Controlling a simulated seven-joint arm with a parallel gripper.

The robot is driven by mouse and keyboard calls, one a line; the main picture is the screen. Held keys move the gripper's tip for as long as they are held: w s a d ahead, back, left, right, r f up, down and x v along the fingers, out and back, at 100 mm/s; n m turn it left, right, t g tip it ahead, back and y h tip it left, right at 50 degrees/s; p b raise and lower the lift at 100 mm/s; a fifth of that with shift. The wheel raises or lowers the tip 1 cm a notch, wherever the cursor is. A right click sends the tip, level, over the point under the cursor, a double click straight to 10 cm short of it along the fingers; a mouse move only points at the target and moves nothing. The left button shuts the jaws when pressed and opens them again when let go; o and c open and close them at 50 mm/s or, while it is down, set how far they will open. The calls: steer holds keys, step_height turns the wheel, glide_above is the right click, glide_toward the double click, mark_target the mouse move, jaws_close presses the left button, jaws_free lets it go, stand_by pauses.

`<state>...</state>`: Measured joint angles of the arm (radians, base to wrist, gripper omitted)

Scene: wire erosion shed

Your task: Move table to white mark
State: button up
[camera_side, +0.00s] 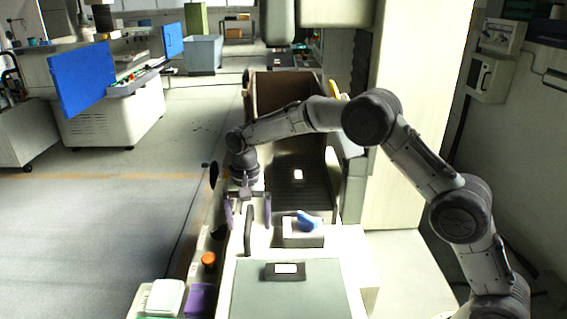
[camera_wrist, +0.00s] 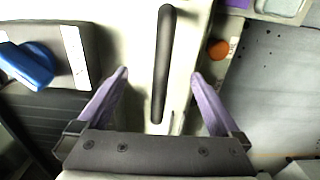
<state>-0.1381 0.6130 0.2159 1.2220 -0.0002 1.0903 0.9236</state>
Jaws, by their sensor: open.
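My gripper (camera_side: 248,222) has two purple fingers and is open. A black bar handle (camera_side: 248,232) stands at the left edge of the pale machine bed. In the wrist view the handle (camera_wrist: 163,65) appears between the open fingers (camera_wrist: 159,73), with a gap on each side. I cannot tell how deep it lies between them. Which part is the table is unclear; a dark ribbed surface (camera_side: 300,193) lies behind the gripper. A small white patch (camera_side: 298,174) shows on it. White strips (camera_side: 203,240) also show along the bed's left edge, one in the wrist view (camera_wrist: 234,48).
A blue knob (camera_side: 308,217) on a block stands just right of the handle. An orange cap (camera_side: 208,259) is at the left. A dark block with a white label (camera_side: 270,272) lies on the grey plate (camera_side: 255,296) in front. Open floor (camera_side: 90,220) lies left.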

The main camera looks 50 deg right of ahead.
steer(key=shift+r, duration=4.05)
steer(key=shift+r, duration=0.1)
steer(key=s+d+r+t, duration=0.25)
steer(key=s+r, duration=0.25)
steer(key=r, duration=0.7)
steer(key=s+d+r+n+t, duration=0.1)
steer(key=s+d+r, duration=0.15)
steer(key=s, duration=0.35)
steer(key=s+d+r+t, duration=0.1)
steer(key=s+r, duration=0.2)
steer(key=s, duration=0.4)
steer(key=s+d+f+n+t, duration=0.1)
steer(key=s+f+n, duration=0.2)
steer(key=s, duration=1)
steer(key=s+f+n, duration=0.5)
steer(key=f, duration=0.3)
steer(key=shift+s+d, duration=0.15)
steer(key=shift+s, duration=0.05)
